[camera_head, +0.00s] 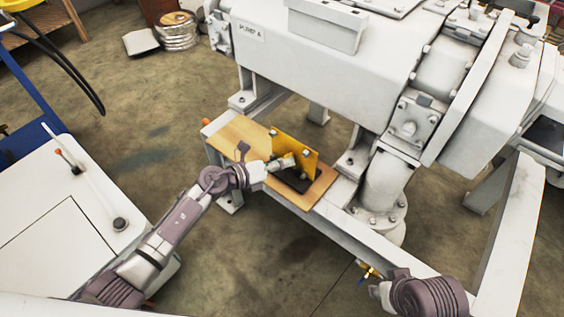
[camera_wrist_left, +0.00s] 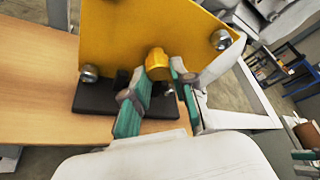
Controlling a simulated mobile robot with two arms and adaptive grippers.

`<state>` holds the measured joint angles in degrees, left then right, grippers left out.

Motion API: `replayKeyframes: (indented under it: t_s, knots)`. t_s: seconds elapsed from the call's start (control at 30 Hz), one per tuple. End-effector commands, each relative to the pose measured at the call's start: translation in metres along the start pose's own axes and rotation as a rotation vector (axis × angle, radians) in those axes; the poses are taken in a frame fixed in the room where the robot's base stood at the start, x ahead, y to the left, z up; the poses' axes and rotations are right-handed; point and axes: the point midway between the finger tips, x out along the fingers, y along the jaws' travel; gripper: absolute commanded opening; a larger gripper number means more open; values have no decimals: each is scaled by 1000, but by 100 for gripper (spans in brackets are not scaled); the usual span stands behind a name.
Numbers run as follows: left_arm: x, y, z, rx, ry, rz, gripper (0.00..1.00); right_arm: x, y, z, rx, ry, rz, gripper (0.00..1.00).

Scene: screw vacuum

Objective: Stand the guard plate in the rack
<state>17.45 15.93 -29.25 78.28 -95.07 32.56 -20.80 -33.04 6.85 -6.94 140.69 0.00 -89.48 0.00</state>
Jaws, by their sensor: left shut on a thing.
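The yellow guard plate (camera_head: 297,150) is upright, with silver bolts near its corners. It fills the upper middle of the left wrist view (camera_wrist_left: 125,35). The rack is a low black block (camera_head: 291,181) on the wooden board, and its dark base shows under the plate in the wrist view (camera_wrist_left: 95,98). The plate's lower edge is at the rack; I cannot tell whether it sits in a slot. My left gripper (camera_head: 289,161) is shut on the plate's yellow round knob (camera_wrist_left: 157,62), its fingers at either side.
The wooden board (camera_head: 233,134) lies on a white frame beside the large white pump (camera_head: 320,65). Its left part is bare. A white flanged pipe (camera_head: 385,190) stands to the right. A white cabinet (camera_head: 60,225) is at the left, with open floor between.

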Motion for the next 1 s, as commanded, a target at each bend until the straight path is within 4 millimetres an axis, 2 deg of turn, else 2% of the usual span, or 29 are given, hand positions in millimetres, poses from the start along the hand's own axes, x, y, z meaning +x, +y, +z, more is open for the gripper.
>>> replayKeyframes:
  t_s: [0.1, 0.13, 0.27, 0.3, 0.67, 0.77, 1.0]
  knots:
    - [1, 1, 0, 1, -4, -2, 0, -2, 0, 1, 0, 2, 1, 30]
    - [1, 0, 1, 1, -4, -3, 31, -3, 0, 0, 0, 1, 1, 30]
    - [1, 0, 1, 1, -3, -2, 52, -3, 0, 0, 0, 1, 1, 30]
    - [1, 0, 0, 1, -3, -2, 55, -2, 0, 0, 0, 1, 1, 30]
    - [-5, 3, -2, 1, 2, 2, 55, -2, 0, 0, 0, 1, 0, 30]
    - [-18, 3, -2, 2, 1, 3, 55, -2, 0, 0, 0, 1, 0, 30]
    - [-69, 3, -2, 2, 2, 3, 55, -2, 0, 0, 0, 1, 0, 30]
